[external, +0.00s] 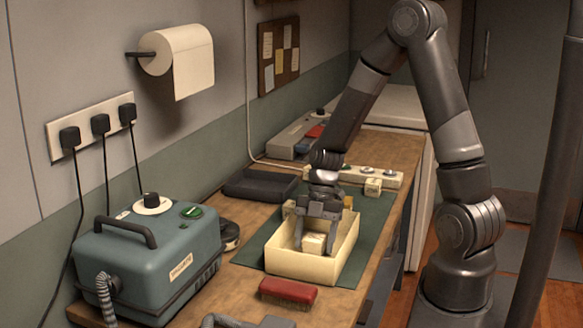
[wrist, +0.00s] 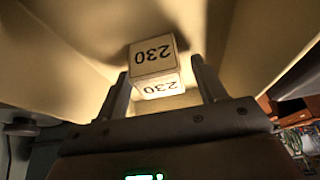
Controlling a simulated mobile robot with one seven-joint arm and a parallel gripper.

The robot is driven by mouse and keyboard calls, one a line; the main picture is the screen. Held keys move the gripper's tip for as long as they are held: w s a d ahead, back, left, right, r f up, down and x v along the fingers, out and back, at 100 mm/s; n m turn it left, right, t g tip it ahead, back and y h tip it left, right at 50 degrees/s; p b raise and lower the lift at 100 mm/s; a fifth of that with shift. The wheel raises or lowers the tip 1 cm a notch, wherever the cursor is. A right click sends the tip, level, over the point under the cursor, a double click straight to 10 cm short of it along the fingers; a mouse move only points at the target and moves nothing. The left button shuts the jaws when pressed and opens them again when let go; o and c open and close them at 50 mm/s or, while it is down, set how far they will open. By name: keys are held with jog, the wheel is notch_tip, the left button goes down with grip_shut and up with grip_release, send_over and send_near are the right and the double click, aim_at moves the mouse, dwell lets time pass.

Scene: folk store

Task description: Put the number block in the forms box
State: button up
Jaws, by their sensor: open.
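The number block (external: 314,243) is a small cream cube. In the wrist view the block (wrist: 153,62) shows "230" on two faces, upside down in the picture. It is inside the forms box (external: 338,258), a cream open-topped box on the green mat. My gripper (external: 318,225) reaches down into the box from above. In the wrist view my gripper (wrist: 160,85) is open, with one finger on each side of the block and a gap visible beside it. The block's underside is hidden.
A teal machine (external: 150,250) stands at left. Green mat (external: 376,212) is bare at right.

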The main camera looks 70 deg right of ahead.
jog(key=v, duration=1.2)
jog(key=s+a+r+m+t+h, duration=0.2)
jog(key=s+a+r+m, duration=0.4)
jog(key=r+m, duration=0.2)
jog(key=s+a+r+m+t+h, duration=0.2)
jog(key=s+a+r+m+t, duration=0.1)
jog(key=s+a+r+m, duration=0.3)
notch_tip(320, 180, up, 2)
jog(key=m, duration=0.4)
jog(key=shift+a+t, duration=0.25)
jog(key=shift+t, duration=0.05)
